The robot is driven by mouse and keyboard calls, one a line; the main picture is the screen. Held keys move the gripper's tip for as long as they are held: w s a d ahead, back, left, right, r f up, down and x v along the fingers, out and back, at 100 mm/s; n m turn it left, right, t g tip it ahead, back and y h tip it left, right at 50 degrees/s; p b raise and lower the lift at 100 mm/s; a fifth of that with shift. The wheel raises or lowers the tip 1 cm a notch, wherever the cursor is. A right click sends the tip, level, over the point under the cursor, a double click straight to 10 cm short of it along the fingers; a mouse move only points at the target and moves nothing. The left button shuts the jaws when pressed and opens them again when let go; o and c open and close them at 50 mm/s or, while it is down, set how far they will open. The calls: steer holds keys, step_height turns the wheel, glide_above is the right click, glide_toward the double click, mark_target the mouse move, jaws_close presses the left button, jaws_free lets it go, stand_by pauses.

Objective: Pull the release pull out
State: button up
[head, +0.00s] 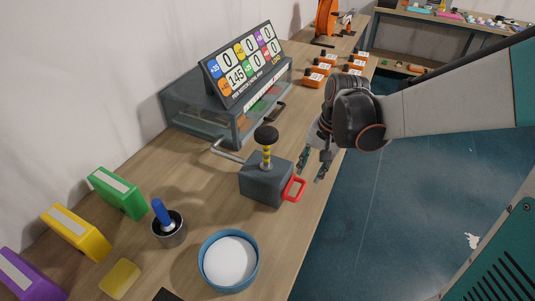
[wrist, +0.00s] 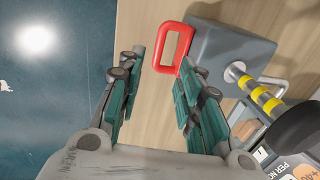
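A red loop handle (head: 300,190), which looks like the release pull, sticks out from the side of a grey box (head: 260,184) on the wooden bench. A black knob (head: 266,134) on a yellow-and-black striped shaft stands on top of the box. My gripper (head: 313,168) is open and empty, near the box on its right side. In the wrist view, the red handle (wrist: 159,47) appears just beyond the fingertips, nearer the right finger. The handle does not look gripped; exact clearance cannot be told. The box (wrist: 225,52) and striped shaft (wrist: 256,92) also show there.
A dark glass-fronted case (head: 205,112) with a scoreboard (head: 243,62) stands behind the box. Several orange units (head: 315,79) sit farther back. Open floor (head: 400,220) lies right.

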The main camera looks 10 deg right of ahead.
mark_target(301, 191)
steer(key=f+b, duration=0.1)
steer(key=f, duration=0.2)
steer(key=a+f+b, duration=0.1)
steer(key=f, duration=0.2)
steer(key=w+f+b, duration=0.1)
steer(key=f, duration=0.3)
steer(key=shift+w+a, duration=0.1)
steer(key=shift+a, duration=0.1)
jaws_close()
